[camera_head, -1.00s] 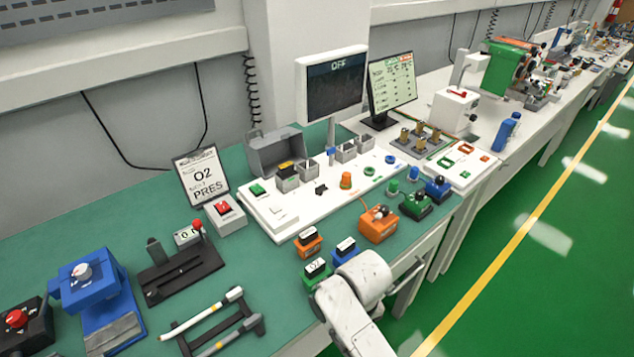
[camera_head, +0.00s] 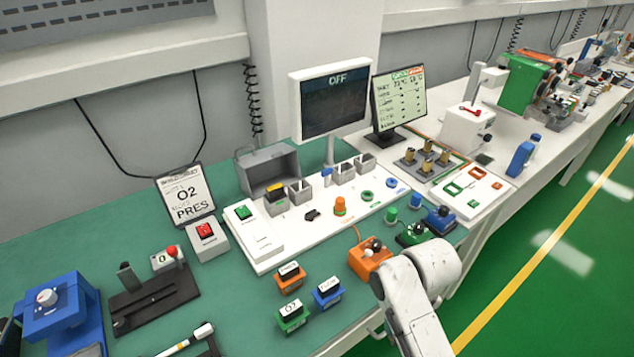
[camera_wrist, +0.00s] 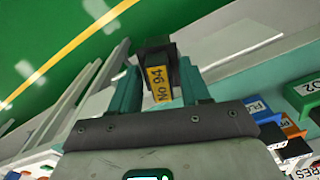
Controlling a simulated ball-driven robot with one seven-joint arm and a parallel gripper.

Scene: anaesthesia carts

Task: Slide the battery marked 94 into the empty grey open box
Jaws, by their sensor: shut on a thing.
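In the wrist view, my gripper (camera_wrist: 158,76) is shut on a dark battery (camera_wrist: 159,92) with a yellow label reading "No 94". The battery is held above the bench edge and the green floor. In the head view my gripper and the battery are hidden behind my arm.
Labelled orange (camera_head: 289,279), blue (camera_head: 328,293) and green (camera_head: 292,318) blocks stand at the front. An orange unit with a knob (camera_head: 369,254) is beside my arm. A monitor reading OFF (camera_head: 334,103) stands behind the white panel (camera_head: 265,258).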

